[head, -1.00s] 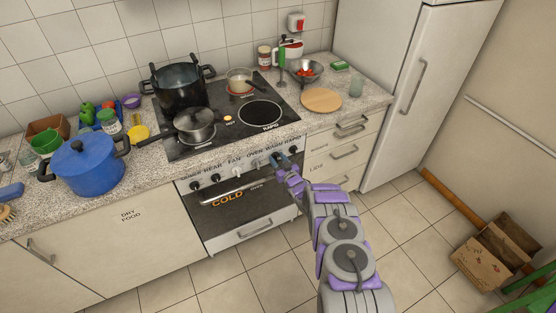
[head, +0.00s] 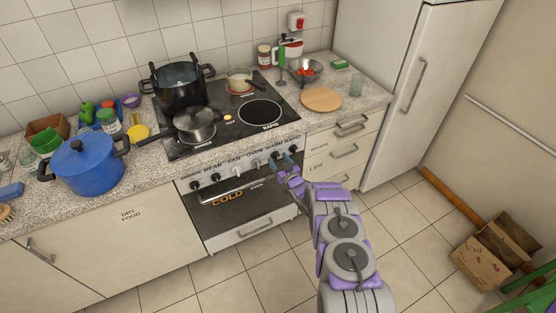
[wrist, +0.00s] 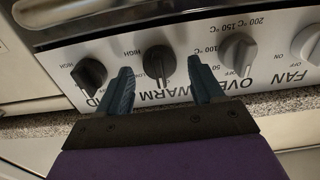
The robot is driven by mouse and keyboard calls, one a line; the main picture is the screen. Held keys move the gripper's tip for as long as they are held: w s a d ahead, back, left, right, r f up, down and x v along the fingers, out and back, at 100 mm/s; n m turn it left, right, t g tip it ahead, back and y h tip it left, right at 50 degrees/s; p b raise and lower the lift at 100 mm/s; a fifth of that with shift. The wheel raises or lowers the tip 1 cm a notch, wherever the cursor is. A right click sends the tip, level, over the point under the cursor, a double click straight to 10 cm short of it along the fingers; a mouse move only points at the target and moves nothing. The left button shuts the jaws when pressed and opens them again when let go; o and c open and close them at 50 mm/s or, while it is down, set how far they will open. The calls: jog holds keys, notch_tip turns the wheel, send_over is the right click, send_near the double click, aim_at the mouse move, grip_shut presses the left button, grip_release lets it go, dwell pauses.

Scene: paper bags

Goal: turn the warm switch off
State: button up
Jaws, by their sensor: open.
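The warm switch is a dark round knob (wrist: 159,62) on the stove's front panel, with the word WARM printed beside it. The wrist view shows the panel lettering upside down. My gripper (wrist: 160,70) is open, with one blue finger on each side of the warm knob. I cannot tell whether the fingers touch it. In the head view my gripper (head: 282,158) is at the right part of the knob row and hides the warm knob. The knob's exact setting is not clear.
A dark knob (wrist: 89,74) is close on one side and the grey oven knob (wrist: 237,54) on the other. The oven door (head: 240,205) is below the panel. Pots stand on the black hob (head: 220,140) above.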

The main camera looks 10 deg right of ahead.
jog(key=p+v, duration=0.3)
jog(key=v, duration=1.3)
jog(key=shift+s, duration=0.25)
jog(key=shift+d, duration=0.1)
